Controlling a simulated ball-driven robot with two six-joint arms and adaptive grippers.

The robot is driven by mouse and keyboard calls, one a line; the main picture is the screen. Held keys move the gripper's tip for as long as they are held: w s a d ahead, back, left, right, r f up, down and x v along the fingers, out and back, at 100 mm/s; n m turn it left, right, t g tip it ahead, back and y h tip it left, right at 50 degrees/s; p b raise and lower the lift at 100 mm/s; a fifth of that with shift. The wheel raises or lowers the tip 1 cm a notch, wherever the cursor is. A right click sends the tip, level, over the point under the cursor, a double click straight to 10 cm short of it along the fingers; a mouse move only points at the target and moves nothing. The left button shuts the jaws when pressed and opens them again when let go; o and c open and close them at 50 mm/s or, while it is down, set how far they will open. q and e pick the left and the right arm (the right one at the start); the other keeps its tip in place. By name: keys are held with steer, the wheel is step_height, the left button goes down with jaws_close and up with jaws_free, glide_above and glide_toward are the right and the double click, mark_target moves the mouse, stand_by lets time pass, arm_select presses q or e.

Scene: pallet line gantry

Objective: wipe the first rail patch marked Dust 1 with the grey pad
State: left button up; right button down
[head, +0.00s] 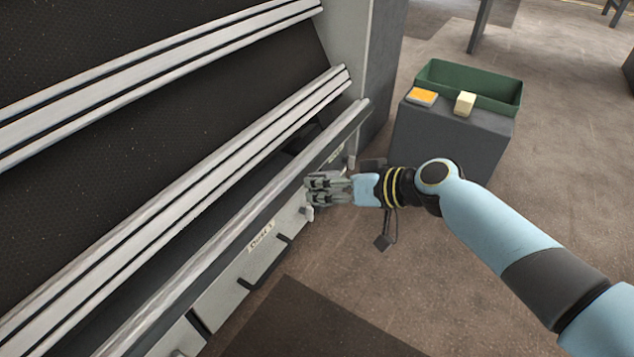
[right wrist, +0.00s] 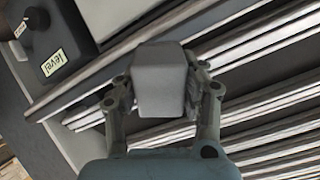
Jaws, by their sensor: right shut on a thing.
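My right gripper (head: 318,190) is shut on the grey pad (right wrist: 160,82). The pad fills the space between the fingers in the right wrist view; in the head view the fingers mostly hide it. The label Dust 1 (head: 262,236) is on the pale front panel, below the front rail (head: 215,220). The gripper is beyond the label, up and to the right of it, beside the rail's outer side. I cannot tell whether the pad touches the rail. The dust patch itself is hard to make out. My left gripper is in neither view.
More pale rails (head: 190,195) run parallel over dark panels. A dark box labelled level (right wrist: 60,55) shows in the right wrist view. A grey stand (head: 450,140) holds an orange-topped block (head: 423,97), a cream block (head: 465,103) and a green bin (head: 500,90). Floor below the gripper looks open.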

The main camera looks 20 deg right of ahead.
steer(key=shift+s+d, duration=0.1)
steer(key=shift+p+v, duration=0.35)
steer(key=shift+v, duration=1.1)
